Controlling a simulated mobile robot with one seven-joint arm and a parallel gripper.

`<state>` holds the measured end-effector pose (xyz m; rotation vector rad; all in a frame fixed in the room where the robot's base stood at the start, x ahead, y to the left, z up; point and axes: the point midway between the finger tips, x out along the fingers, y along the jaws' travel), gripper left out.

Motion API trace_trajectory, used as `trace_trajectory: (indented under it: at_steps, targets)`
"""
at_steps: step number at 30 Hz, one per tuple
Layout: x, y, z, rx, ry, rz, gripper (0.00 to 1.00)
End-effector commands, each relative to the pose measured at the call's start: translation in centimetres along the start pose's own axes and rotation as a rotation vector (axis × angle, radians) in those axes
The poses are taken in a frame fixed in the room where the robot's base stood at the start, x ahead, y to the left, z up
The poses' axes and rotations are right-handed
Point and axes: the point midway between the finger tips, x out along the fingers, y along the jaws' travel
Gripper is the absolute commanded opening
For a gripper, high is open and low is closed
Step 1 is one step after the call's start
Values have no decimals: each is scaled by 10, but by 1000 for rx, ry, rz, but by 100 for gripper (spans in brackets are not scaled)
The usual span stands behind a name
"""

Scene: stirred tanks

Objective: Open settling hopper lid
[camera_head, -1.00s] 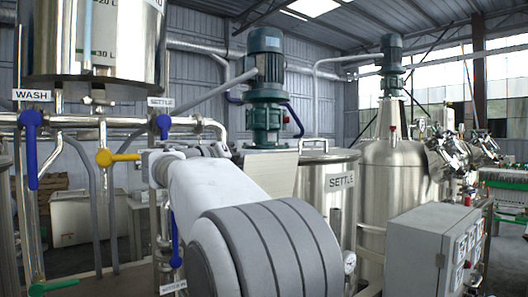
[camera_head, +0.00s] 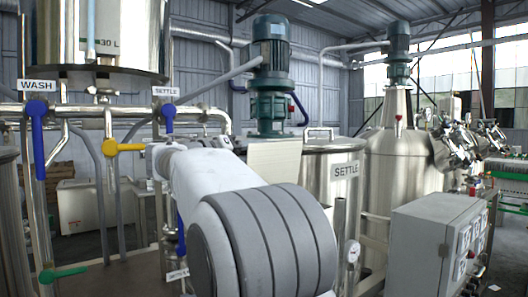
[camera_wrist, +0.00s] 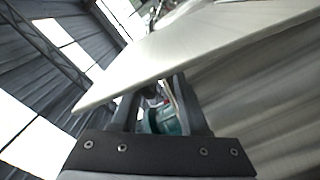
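The settling hopper (camera_head: 334,205) is a steel tank labelled SETTLE, right of centre in the head view. Its lid (camera_head: 335,148) looks closed, with a metal handle (camera_head: 319,132) on top. A green motor (camera_head: 271,75) stands beside the lid, behind a pale flat panel (camera_head: 274,165). My arm covers the lower left of the hopper and hides my gripper in the head view. In the wrist view my gripper (camera_wrist: 158,92) has its two fingers apart, with nothing clearly held. A pale plate edge (camera_wrist: 190,50) crosses close by the fingertips; I cannot tell whether they touch.
A grey control box (camera_head: 435,245) stands at the front right. A larger steel tank (camera_head: 395,165) is behind it. Pipes with a blue valve handle (camera_head: 38,140), a yellow handle (camera_head: 125,146) and a green handle (camera_head: 62,273) fill the left.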

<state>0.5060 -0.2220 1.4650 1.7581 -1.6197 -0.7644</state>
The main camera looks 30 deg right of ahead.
Motion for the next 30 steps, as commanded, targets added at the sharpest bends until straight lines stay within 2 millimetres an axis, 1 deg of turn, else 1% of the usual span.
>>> trace_trajectory:
  at_steps: [10, 14, 17, 20, 27, 30]
  targets:
    - [0, 3, -1, 4, 1, 3, 42]
    - [-10, 3, -2, 5, 4, 1, 42]
    - [-26, 2, -2, 5, 6, 0, 42]
    - [-49, 2, -2, 5, 6, 0, 42]
    - [-109, 1, -2, 4, 6, -1, 42]
    - [-132, 1, -2, 3, 6, -1, 42]
